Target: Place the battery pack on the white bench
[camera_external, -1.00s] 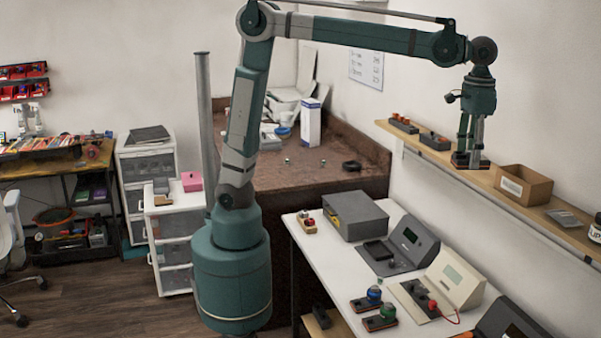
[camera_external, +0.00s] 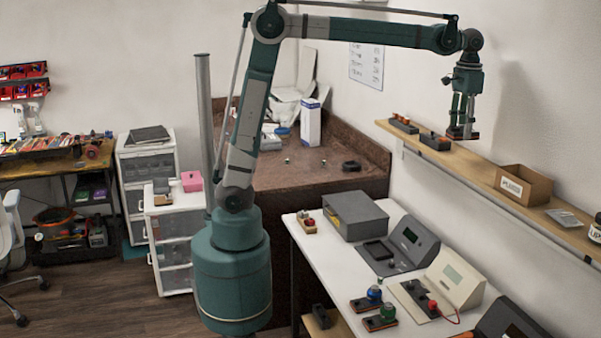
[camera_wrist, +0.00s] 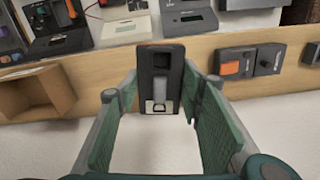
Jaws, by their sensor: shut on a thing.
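The battery pack (camera_wrist: 161,76), a dark slab with an orange edge and a metal clip, is between my gripper's fingers (camera_wrist: 160,110) in the wrist view. My gripper (camera_external: 462,125) is shut on it. In the external view the pack (camera_external: 462,135) shows small and dark at the fingertips, in front of the wall near the shelf, apart from the bench. The white bench (camera_external: 322,258) stands below and to the left. Part of its top is hidden under devices.
A wooden shelf (camera_external: 478,168) on the wall carries dark units with orange parts (camera_external: 434,141) and an open cardboard box (camera_external: 523,185). On the bench stand a grey box (camera_external: 356,214), a grey meter (camera_external: 410,240) and a cream meter (camera_external: 455,278). The bench's front left is bare.

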